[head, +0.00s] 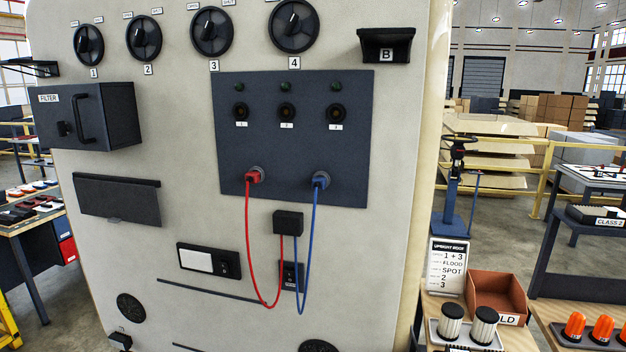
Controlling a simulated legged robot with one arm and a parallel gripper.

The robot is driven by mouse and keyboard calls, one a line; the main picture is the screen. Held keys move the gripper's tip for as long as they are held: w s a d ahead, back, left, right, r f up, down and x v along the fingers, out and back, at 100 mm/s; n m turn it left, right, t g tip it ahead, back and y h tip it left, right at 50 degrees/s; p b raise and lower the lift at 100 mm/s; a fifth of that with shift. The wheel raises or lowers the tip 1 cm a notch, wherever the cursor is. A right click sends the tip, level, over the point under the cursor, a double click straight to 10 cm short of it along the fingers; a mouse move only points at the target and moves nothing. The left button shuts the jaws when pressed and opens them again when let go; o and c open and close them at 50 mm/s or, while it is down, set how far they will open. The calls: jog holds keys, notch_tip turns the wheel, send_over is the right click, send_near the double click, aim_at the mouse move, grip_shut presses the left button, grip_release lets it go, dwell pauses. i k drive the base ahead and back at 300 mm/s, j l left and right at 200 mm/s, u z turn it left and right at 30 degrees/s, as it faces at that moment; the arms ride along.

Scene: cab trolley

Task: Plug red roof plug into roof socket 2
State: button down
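The red roof plug (254,177) sits in a round holder at the lower left of the dark socket panel (260,135). Its red cable hangs in a loop and runs up to a small black box (288,223). Roof socket 2 (286,112) is the middle of three round black sockets in the panel's upper part and looks empty. A small dark green lamp sits above each socket. Socket 1 (241,112) and socket 3 (337,113) stand on either side and also look empty. My gripper is not in view.
A blue plug (320,180) with a blue cable sits right of the red one. Round knobs (292,25) line the top. A filter box (88,116) with a handle juts out left, and bracket B (386,45) juts out upper right. A bin (497,296) stands right.

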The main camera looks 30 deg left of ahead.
aim_at(253, 177)
jog(key=u, duration=1.65)
